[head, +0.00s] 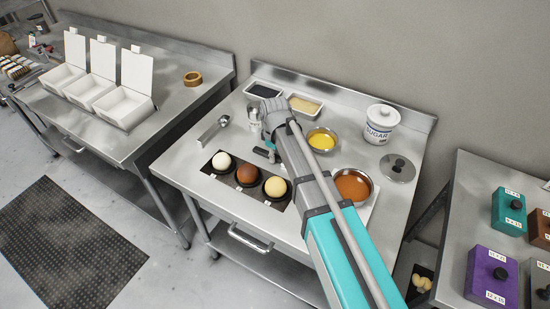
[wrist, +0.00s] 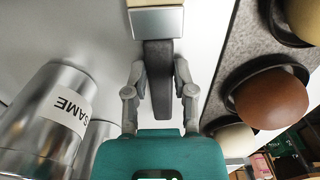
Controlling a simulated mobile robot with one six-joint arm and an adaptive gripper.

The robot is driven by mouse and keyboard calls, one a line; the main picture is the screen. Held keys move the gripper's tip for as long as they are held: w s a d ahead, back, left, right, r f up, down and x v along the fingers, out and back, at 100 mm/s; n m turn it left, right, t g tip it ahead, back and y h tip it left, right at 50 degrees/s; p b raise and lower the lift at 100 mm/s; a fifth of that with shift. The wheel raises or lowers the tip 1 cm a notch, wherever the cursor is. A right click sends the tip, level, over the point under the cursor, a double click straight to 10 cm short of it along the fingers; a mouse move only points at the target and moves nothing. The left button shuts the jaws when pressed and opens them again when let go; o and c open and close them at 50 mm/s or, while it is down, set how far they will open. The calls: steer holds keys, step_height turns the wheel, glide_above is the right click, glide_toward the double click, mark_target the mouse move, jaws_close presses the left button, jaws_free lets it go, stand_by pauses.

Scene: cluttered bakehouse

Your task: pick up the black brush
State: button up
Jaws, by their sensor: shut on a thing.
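The black brush (wrist: 158,88) shows in the wrist view, with a dark handle, a metal ferrule and a strip of pale bristles at the top edge. My gripper (wrist: 160,72) has its two grey fingers on either side of the handle, shut on it. In the head view my gripper (head: 267,150) is low over the middle of the steel table, beside the tray of balls, and my arm hides much of it. I cannot make out the brush there. Whether the brush touches the table is not clear.
A sesame shaker (wrist: 48,115) stands close on the left in the wrist view. A dark tray (head: 222,173) with white, brown and cream balls lies close by. Bowls of yellow (head: 322,139) and orange (head: 352,185) contents, a sugar jar (head: 381,123) and a metal scoop (head: 212,130) surround my arm.

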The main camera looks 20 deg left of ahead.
jaws_close()
steer(key=shift+r+p, duration=1.3)
steer(key=s+d+r+p, duration=0.1)
steer(key=s+r+p, duration=0.9)
steer(key=s, duration=0.4)
steer(key=shift+d+r, duration=0.2)
steer(key=shift+d, duration=0.2)
steer(key=shift+a, duration=0.1)
